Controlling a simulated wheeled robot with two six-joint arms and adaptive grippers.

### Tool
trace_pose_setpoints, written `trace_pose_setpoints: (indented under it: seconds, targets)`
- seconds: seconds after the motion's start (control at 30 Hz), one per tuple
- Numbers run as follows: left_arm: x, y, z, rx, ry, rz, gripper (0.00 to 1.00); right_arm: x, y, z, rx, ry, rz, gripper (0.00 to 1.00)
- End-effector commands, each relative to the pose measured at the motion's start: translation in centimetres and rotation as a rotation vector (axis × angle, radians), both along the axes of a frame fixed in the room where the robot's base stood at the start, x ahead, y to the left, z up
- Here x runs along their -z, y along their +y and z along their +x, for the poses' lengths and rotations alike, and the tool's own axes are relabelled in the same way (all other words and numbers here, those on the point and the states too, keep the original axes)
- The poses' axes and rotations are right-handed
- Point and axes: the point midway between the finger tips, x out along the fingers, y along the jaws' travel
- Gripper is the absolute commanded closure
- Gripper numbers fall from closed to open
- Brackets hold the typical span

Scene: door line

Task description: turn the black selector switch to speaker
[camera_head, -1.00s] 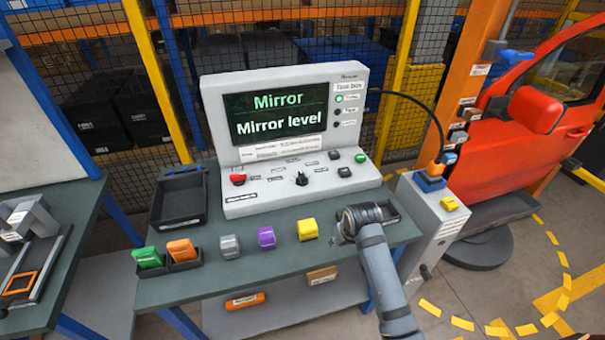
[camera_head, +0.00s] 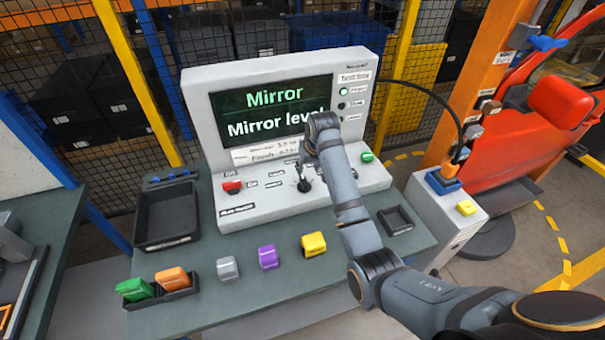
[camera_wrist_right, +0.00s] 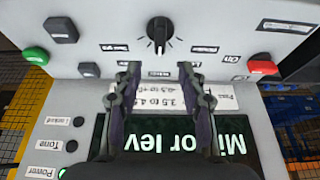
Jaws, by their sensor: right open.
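The black selector switch (camera_head: 304,186) is a round knob on the console's sloped panel, below the screen. In the right wrist view the selector switch (camera_wrist_right: 159,31) appears upside down, with small labels around it too small to read surely. My right gripper (camera_wrist_right: 160,72) is open and empty, its two fingers apart on the screen side of the knob and not around it. In the head view my right gripper (camera_head: 305,162) is over the panel just above the knob, its tips partly hidden by the wrist. My left gripper is out of view.
The console screen (camera_head: 272,108) reads "Mirror / Mirror level". A red button (camera_head: 231,187) and a green button (camera_head: 367,157) flank the panel. A black tray (camera_head: 167,216) and coloured blocks, including a yellow one (camera_head: 313,244), sit on the bench.

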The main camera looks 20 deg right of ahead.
Motion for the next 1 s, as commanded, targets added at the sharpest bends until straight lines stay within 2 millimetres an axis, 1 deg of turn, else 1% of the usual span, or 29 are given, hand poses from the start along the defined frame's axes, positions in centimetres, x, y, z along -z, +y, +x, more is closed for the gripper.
trace_pose_setpoints:
  seconds: [0.03, 0.1, 0.2, 0.27, 0.3, 0.37, 0.4, 0.5, 0.57, 0.67, 0.9, 1.0]
  targets:
    - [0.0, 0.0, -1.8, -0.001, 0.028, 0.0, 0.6, 0.4, 0.0, 0.1, 0.0, 0.003, 0.0, 0.58]
    - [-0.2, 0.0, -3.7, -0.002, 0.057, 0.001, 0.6, 1.4, 0.0, 0.5, 0.0, 0.005, 0.0, 0.58]
    - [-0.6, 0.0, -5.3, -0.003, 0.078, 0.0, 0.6, 3.4, 0.0, 1.3, 0.0, 0.007, 0.0, 0.58]
    - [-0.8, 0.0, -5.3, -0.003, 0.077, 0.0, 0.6, 4.6, 0.0, 1.8, 0.0, 0.006, -0.001, 0.58]
    - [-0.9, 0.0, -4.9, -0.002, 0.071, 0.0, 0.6, 5.4, 0.0, 2.2, 0.0, 0.005, -0.001, 0.58]
    - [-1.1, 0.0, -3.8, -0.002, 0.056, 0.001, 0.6, 6.6, 0.1, 2.7, 0.0, 0.005, -0.001, 0.58]
    - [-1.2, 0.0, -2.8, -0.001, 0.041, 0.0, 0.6, 7.3, 0.1, 2.9, 0.0, 0.005, -0.001, 0.58]
    - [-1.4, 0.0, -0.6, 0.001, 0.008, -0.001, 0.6, 8.4, 0.1, 3.5, 0.0, 0.002, -0.001, 0.58]
    - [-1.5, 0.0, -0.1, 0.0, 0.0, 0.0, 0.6, 8.9, 0.1, 3.7, 0.0, 0.001, 0.0, 0.58]
    - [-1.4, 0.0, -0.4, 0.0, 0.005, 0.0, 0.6, 9.4, 0.1, 3.8, 0.0, 0.001, 0.0, 0.58]
    - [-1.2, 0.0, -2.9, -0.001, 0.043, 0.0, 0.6, 9.4, 0.1, 3.8, 0.0, 0.0, 0.0, 0.58]
    - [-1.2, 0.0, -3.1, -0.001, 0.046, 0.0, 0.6, 9.5, 0.1, 3.8, 0.0, 0.0, 0.0, 0.72]
